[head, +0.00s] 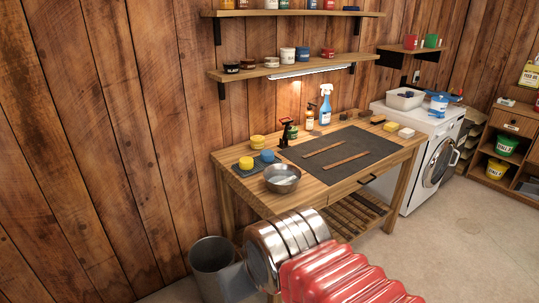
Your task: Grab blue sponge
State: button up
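A round blue sponge (267,156) sits at the left end of the wooden workbench (318,198), on a small dark tray (247,172). A yellow round sponge (246,163) is beside it on the left, and more yellow ones (257,142) are just behind. A metal bowl (283,179) with something pale inside stands just in front and to the right. My arm, with red bellows and silver rings, crosses the lower foreground in front of the bench, apart from the sponge. I cannot make out gripper fingers.
A dark mat (340,154) with two brown straps covers the bench middle. A black-handled tool (287,128), an amber bottle (310,117) and a blue spray bottle (326,105) stand behind. A metal bucket (211,254) is on the floor at left. Shelves (295,66) hang above the bench.

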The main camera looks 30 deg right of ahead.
aim_at(266, 156)
jog(key=i, duration=1.55)
jog(key=u, duration=0.05)
